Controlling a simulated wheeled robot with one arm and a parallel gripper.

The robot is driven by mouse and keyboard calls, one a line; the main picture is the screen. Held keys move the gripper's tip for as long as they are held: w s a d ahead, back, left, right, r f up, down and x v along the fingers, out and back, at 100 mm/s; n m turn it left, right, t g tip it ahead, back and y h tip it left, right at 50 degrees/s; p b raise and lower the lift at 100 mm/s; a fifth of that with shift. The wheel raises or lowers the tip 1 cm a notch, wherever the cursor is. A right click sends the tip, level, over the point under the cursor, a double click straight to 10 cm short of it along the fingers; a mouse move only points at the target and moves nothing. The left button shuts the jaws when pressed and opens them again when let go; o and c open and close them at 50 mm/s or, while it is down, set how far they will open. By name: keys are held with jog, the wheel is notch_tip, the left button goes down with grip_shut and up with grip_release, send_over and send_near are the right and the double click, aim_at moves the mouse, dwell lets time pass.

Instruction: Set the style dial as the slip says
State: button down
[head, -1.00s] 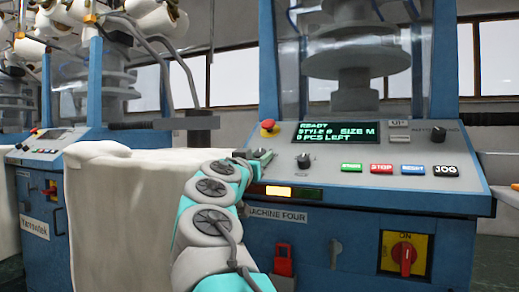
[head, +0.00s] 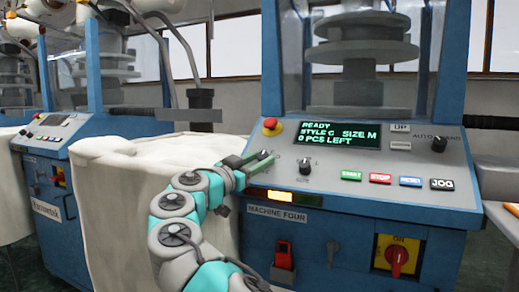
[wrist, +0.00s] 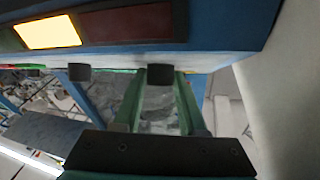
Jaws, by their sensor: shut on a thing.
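My gripper (head: 262,160) is at the left part of the machine's sloping control panel (head: 347,160), below the red emergency button. Its green fingers also show in the wrist view (wrist: 160,78), shut on the dark style dial (wrist: 160,73). In the head view the gripper mostly hides this dial. The display (head: 338,134) reads READY, STYLE C, SIZE M, 0 PCS LEFT. I cannot make out a slip in either view.
The size dial (head: 305,167) stands just right of my gripper. Beyond it are the START, STOP, RESET and JOG buttons (head: 381,178) and an auto/hand knob (head: 439,144). The red emergency button (head: 271,126) is close above. A white cloth-lined bin (head: 125,165) stands at left.

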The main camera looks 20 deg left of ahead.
aim_at(260, 159)
jog(key=shift+r+m+h+p, duration=0.1)
jog(key=shift+m+h+p, duration=0.45)
jog(key=shift+p, duration=0.25)
jog(key=shift+c, duration=2.4)
grip_release()
jog(key=shift+a+r, duration=0.1)
jog(key=shift+r, duration=1.45)
jog(key=shift+d+r, duration=0.15)
jog(key=shift+d, duration=0.05)
jog(key=s+d+r+b, duration=0.1)
jog(key=s+d+b, duration=0.7)
jog(key=s+b, duration=0.4)
jog(key=shift+s+r, duration=0.25)
jog(key=shift+s, duration=0.45)
